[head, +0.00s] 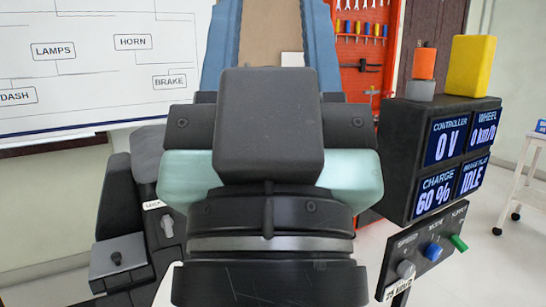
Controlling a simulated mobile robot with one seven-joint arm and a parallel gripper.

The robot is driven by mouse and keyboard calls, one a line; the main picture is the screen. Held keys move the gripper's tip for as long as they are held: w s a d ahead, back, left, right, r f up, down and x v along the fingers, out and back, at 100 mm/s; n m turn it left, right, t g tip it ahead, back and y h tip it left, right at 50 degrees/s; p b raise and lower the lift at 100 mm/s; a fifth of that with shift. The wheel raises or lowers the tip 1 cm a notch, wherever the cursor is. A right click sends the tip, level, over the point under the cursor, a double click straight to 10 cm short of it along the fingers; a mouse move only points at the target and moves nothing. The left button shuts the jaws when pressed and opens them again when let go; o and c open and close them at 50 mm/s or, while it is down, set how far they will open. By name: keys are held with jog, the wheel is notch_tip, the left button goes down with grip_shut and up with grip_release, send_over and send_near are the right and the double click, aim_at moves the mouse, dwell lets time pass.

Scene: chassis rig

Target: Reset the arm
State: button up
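Dark and pale teal links that look like my own arm (268,130) fill the middle of the head view, close to the camera. They stand upright and block much of what lies behind. No gripper fingers show in this view, so I cannot see whether my gripper is open, shut or holding anything.
Right of the arm stand a display box (405,155) reading 0 V, 0 km/h, 60 % and IDLE, and a knob panel (420,262). Yellow (471,65) and orange (424,63) blocks sit on top. A grey switch box (119,256) is close on the left.

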notch_tip(320, 180, up, 30)
jog(key=p, duration=2.7)
jog(key=shift+w, duration=0.15)
